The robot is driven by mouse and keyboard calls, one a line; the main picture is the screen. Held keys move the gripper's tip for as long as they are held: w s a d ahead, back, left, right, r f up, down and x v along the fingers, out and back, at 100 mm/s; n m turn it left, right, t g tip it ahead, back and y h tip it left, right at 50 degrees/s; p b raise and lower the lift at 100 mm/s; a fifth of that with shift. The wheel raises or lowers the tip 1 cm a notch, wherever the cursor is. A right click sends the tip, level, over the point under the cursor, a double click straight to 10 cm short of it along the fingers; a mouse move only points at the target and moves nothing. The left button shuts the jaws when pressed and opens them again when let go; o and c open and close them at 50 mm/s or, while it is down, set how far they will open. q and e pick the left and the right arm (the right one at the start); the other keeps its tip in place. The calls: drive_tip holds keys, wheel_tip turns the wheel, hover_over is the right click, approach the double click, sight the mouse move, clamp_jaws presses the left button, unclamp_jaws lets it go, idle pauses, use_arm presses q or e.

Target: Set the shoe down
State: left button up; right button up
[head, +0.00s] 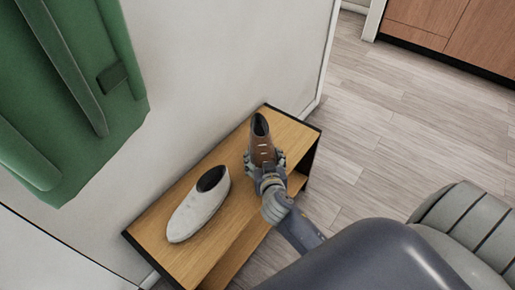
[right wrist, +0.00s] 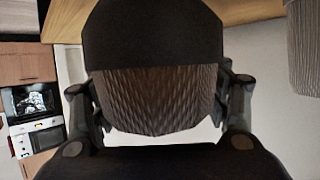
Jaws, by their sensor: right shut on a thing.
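A brown shoe (head: 262,150) with a dark opening is over the far right end of a low wooden shelf bench (head: 228,160) in the head view. My right gripper (head: 264,162) is shut on this shoe, with fingers on both sides of it. In the right wrist view the textured brown and black shoe (right wrist: 155,95) fills the space between the fingers. I cannot tell whether its sole touches the bench top. A white shoe (head: 195,212) stands on the bench to the left, apart from the brown one. My left gripper is not in view.
A green garment or bag (head: 75,90) hangs on the white wall (head: 215,60) above the bench. The bench has an open compartment (head: 298,182) below its top. Wooden floor (head: 385,120) is clear to the right, with cabinets (head: 445,30) beyond.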

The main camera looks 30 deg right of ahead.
drive_tip(key=w+d, duration=0.1)
drive_tip(key=w, duration=0.1)
drive_tip(key=w+d, duration=0.2)
drive_tip(key=w, duration=0.1)
drive_tip(key=w+d+b, duration=0.1)
drive_tip(key=w+d, duration=0.1)
drive_tip(key=w, duration=0.1)
drive_tip(key=shift+d+f, duration=0.1)
drive_tip(key=shift+f, duration=0.3)
drive_tip(key=shift+w+d+f, duration=0.1)
drive_tip(key=shift+f, duration=0.05)
wheel_tip(320, 180, down, 2)
drive_tip(key=shift+f+b, duration=0.1)
drive_tip(key=shift+b, duration=0.5)
drive_tip(key=shift+f, duration=0.4)
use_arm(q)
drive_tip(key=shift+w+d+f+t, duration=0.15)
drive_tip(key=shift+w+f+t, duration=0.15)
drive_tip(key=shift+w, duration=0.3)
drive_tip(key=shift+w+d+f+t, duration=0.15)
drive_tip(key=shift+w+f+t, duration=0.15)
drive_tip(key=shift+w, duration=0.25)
use_arm(e)
drive_tip(key=shift+f, duration=0.1)
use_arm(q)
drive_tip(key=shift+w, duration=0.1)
use_arm(e)
drive_tip(key=o, duration=1.3)
drive_tip(key=shift+f, duration=0.1)
drive_tip(key=shift+c, duration=0.2)
